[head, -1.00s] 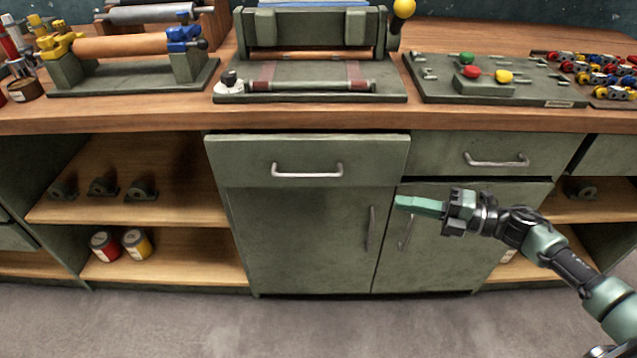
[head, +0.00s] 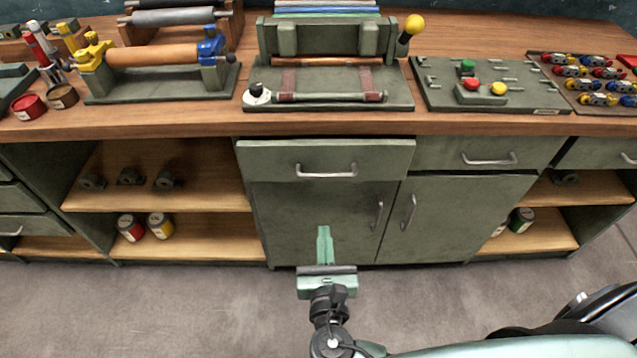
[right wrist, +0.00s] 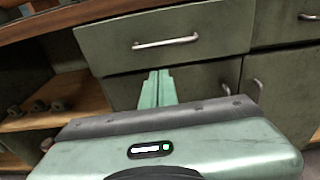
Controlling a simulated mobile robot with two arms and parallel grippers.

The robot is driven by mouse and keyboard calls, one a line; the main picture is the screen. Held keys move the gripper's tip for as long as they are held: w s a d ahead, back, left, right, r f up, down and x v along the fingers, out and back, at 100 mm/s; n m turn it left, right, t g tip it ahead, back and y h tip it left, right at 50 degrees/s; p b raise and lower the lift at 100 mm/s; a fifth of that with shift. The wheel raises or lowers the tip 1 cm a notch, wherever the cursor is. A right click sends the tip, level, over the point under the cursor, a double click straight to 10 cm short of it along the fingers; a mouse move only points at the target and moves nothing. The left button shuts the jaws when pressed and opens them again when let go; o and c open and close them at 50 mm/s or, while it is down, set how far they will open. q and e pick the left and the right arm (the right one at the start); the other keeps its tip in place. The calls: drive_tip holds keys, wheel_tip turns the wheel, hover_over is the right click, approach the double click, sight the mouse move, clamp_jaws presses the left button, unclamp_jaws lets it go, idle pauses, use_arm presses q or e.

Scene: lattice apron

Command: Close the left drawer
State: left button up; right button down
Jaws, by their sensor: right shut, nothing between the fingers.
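The left drawer (head: 270,165) is a green front with a silver bar handle (head: 326,172), under the worktop. It stands out a little from the cabinet, ahead of the right drawer (head: 470,153). My right gripper (head: 324,230) is shut and empty. In the head view it points up toward the cabinet and appears below the left drawer, over the left door. In the right wrist view its fingertips (right wrist: 158,74) lie just below the drawer front (right wrist: 215,30) in the picture. I cannot tell the gap between them. My left gripper is not in view.
Doors with upright handles (head: 379,215) are below the drawers. Open shelves with cans (head: 160,226) are at the left. The worktop (head: 200,122) carries a press (head: 330,90) and other fixtures. Floor (head: 190,310) in front is clear.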

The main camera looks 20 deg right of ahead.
approach(324, 175)
drive_tip(key=w+f, duration=0.2)
drive_tip(key=w, duration=0.3)
drive_tip(key=shift+w+d+p, duration=0.35)
drive_tip(key=shift+w+d, duration=0.25)
drive_tip(key=shift+w, duration=0.1)
drive_tip(key=x, duration=0.4)
drive_tip(key=shift+d+r, duration=0.15)
drive_tip(key=shift+r, duration=0.3)
